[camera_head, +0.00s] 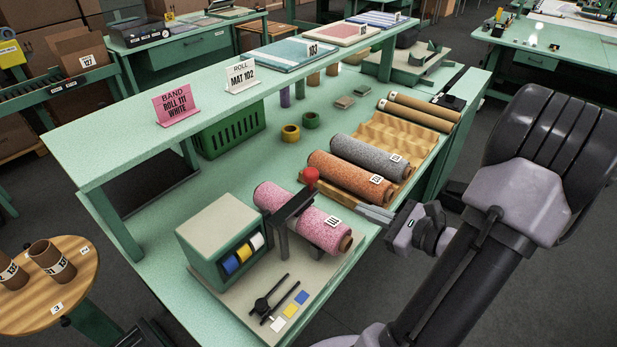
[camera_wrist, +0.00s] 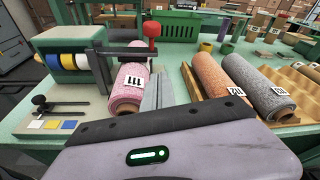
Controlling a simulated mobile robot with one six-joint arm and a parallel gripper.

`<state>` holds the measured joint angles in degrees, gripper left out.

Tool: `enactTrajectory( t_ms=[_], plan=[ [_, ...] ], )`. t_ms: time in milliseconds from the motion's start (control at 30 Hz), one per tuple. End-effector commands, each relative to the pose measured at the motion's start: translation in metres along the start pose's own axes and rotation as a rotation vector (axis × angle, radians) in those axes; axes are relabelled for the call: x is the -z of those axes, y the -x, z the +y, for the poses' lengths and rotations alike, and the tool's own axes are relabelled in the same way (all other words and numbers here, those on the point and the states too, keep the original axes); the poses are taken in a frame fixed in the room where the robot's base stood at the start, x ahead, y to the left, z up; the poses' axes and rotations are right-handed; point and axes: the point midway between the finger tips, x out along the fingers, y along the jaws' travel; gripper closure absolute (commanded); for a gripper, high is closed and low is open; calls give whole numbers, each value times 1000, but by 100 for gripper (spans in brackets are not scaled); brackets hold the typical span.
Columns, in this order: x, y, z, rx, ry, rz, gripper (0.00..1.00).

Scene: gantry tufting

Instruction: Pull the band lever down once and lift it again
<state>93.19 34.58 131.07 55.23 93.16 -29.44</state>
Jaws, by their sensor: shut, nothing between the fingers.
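The band lever (camera_head: 293,204) is a dark bar with a red ball knob (camera_head: 311,176), beside a green band dispenser (camera_head: 216,238). The knob stands raised above the pink roll 111 (camera_head: 270,197), which lies under the bar. The lever (camera_wrist: 122,48) and its red knob (camera_wrist: 152,29) also show in the wrist view. My gripper (camera_head: 362,208) is shut and empty, to the right of the pink roll and apart from the lever. Its grey fingers (camera_wrist: 158,78) point forward in the wrist view, between the pink roll and the orange roll (camera_wrist: 220,78).
Grey (camera_head: 369,155) and orange rolls (camera_head: 345,178) lie on a wooden rack to the right of the lever. A black selector (camera_head: 262,306) and coloured patches sit before the dispenser. A raised shelf (camera_head: 130,140) carries a pink card reading "BAND ROLL 111 WHITE" (camera_head: 176,104).

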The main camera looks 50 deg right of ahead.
Motion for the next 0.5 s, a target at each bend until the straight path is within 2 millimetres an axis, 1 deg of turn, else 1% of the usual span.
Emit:
enactTrajectory(
  t_ms=[67,400,467,500],
  plan=[
    [1,-12,2,-5,2,-1,100],
    [2,-87,4,-11,3,-1,100],
    [1,-99,4,-11,4,0,100],
    [-8,-100,3,-10,7,0,100]
  ],
)
